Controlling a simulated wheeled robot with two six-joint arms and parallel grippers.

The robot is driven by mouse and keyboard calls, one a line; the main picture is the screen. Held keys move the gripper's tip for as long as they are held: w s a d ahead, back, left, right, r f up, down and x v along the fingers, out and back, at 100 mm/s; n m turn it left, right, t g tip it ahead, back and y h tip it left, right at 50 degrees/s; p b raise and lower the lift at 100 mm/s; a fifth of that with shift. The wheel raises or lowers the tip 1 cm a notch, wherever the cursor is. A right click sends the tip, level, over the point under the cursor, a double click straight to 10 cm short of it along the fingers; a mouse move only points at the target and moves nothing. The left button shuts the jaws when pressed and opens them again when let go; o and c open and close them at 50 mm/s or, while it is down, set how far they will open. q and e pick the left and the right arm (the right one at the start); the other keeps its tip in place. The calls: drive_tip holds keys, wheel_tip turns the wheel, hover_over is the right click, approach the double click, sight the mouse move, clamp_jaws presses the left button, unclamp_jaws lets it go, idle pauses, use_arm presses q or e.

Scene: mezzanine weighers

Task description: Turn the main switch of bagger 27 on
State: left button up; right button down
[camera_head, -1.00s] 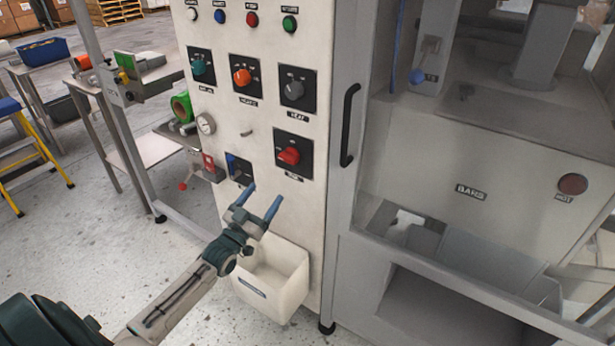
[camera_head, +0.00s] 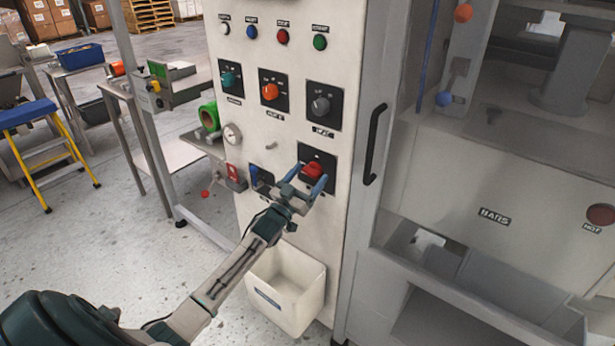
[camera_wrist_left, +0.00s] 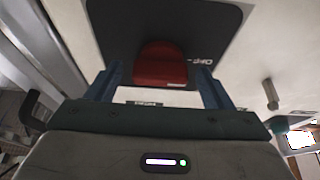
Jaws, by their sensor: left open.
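The main switch is a red rotary knob (camera_head: 312,170) on a black square plate (camera_head: 328,160), low on the right of the pale control panel (camera_head: 285,70). In the left wrist view the red knob (camera_wrist_left: 160,66) stands out from its dark plate (camera_wrist_left: 120,28). My left gripper (camera_head: 305,182) is open, its two blue fingers at the knob. In the left wrist view the left gripper (camera_wrist_left: 160,88) has one finger on each side of the knob, with gaps to both. The label under the knob is hidden by my gripper. My right gripper is not in view.
Above the red knob are a teal knob (camera_head: 231,76), an orange knob (camera_head: 270,91) and a grey knob (camera_head: 320,106). A black door handle (camera_head: 376,143) is right. A white bin (camera_head: 286,290) hangs below.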

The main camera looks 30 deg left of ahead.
use_arm(q)
drive_tip(key=shift+c, duration=1)
drive_tip(key=c, duration=0.8)
